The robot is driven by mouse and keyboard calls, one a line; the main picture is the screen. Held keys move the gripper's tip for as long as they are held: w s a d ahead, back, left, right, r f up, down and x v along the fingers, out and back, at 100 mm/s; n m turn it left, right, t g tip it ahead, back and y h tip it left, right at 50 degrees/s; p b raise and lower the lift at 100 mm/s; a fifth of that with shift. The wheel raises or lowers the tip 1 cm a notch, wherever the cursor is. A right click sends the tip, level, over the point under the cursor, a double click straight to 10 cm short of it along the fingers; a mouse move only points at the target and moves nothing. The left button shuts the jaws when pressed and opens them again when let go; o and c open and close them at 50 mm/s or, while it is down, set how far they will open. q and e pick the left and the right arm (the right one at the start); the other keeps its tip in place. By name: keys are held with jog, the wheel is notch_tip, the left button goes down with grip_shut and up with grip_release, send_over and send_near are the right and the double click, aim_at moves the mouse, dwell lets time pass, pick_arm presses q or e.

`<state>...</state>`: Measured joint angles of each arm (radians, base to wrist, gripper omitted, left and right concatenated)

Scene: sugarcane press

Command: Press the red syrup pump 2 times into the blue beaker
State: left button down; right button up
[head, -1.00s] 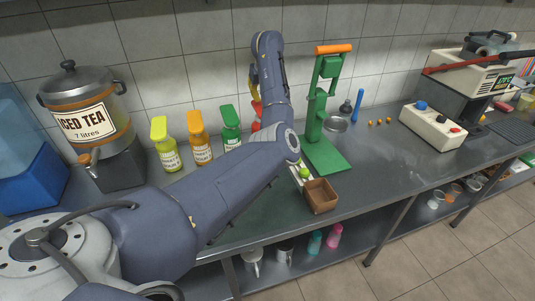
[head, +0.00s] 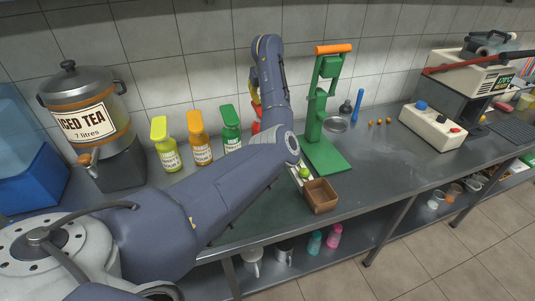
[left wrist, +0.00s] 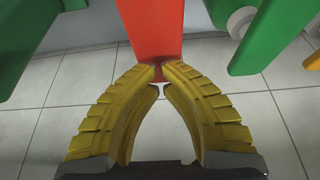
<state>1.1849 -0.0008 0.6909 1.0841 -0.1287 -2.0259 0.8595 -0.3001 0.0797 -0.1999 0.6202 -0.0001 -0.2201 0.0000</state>
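The red syrup pump (head: 256,112) stands right of the green-topped bottle and is mostly hidden by my left arm in the head view. Its red top (left wrist: 152,28) fills the upper middle of the left wrist view. My left gripper (head: 254,88) shows partly behind the arm, just above the pump. In the left wrist view its yellow fingers (left wrist: 160,76) are closed together at the tips, right at the end of the red top. Contact with it is likely but not certain. No blue beaker can be made out on the counter. My right gripper is not in view.
Yellow (head: 165,145), orange (head: 200,138) and green (head: 231,128) pump bottles stand left of the red one. A green press (head: 322,140) and a brown box (head: 321,196) are to the right. An iced tea urn (head: 85,110) stands at left.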

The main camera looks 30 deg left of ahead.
pick_arm(q)
jog(key=shift+f, duration=0.6)
jog(key=shift+f, duration=1.7)
jog(key=shift+r, duration=2.85)
jog(key=shift+f, duration=0.75)
jog(key=shift+f, duration=2.05)
jog(key=shift+r, duration=2.8)
